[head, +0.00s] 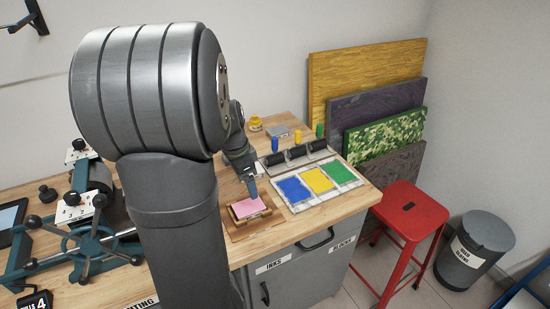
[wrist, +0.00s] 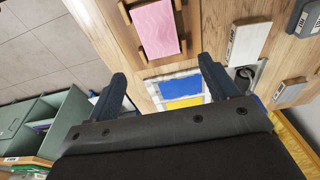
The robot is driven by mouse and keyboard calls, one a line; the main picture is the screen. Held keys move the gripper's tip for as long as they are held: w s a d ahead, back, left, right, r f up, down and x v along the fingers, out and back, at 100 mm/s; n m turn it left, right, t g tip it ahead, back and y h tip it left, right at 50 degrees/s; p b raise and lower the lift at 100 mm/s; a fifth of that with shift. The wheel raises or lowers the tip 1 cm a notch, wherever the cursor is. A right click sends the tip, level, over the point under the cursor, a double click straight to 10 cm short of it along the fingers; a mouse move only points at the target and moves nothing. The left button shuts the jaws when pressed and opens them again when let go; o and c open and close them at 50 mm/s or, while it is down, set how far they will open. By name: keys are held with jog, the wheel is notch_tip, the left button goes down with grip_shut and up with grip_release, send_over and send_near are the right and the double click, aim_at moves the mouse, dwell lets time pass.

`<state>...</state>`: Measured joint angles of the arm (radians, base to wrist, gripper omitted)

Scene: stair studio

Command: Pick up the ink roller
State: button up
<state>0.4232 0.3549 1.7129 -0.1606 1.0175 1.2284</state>
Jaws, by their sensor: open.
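Several dark ink rollers (head: 298,153) appear to lie end to end in a row on a rack behind the ink slabs in the head view. My gripper (head: 252,185) is at the end of the arm, left of the rollers and just above the pink sheet in the head view. In the wrist view my gripper (wrist: 162,85) has its two dark fingers well apart, with nothing held between them. My arm hides part of the bench in the head view.
A pink sheet (head: 248,206) lies on a wooden block. Blue, yellow and green ink slabs (head: 318,181) lie on paper. A press (head: 85,230) stands left. Small ink pots (head: 275,144) stand behind the rollers. A red stool (head: 408,207) stands beside the bench.

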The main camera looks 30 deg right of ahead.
jog(key=c, duration=0.7)
notch_tip(320, 180, up, 11)
jog(key=m+y, duration=0.2)
send_over(275, 148)
jog(key=w+d, duration=0.1)
notch_tip(275, 148, down, 12)
jog(key=shift+d, duration=0.1)
jog(key=shift+a+f, duration=0.15)
jog(key=shift+f, duration=1.25)
jog(key=shift+a+f, duration=0.15)
jog(key=shift+f, duration=1.2)
